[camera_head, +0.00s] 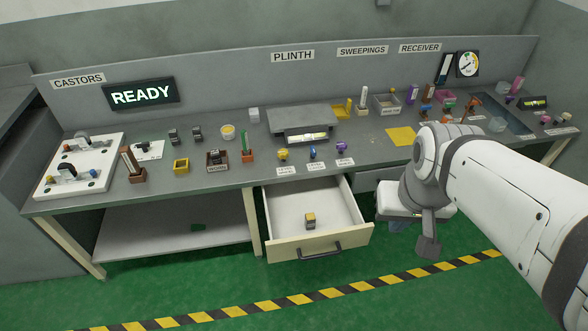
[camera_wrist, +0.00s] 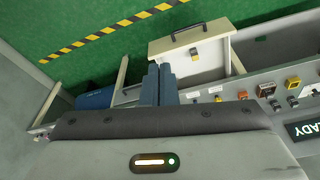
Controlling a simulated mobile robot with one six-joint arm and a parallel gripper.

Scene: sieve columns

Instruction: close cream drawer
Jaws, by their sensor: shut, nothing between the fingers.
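The cream drawer (camera_head: 288,248) is pulled well out from under the bench, left of my gripper in the head view. Its dark bar handle (camera_head: 320,251) is on the front panel. A small yellow and grey block (camera_head: 310,219) lies inside. The drawer also shows in the wrist view (camera_wrist: 165,45), beyond my fingers, with its handle (camera_wrist: 187,31) at the top. My gripper (camera_head: 428,246) is shut and empty. It hangs to the right of the drawer, apart from it. In the wrist view the two blue-grey fingers (camera_wrist: 158,84) are together.
The bench top (camera_head: 225,183) above holds many small items, including a grey plinth (camera_head: 303,122) and labelled blocks. An open shelf (camera_head: 175,232) is left of the drawer. Green floor (camera_head: 400,292) with a yellow-black stripe (camera_head: 290,300) lies clear in front.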

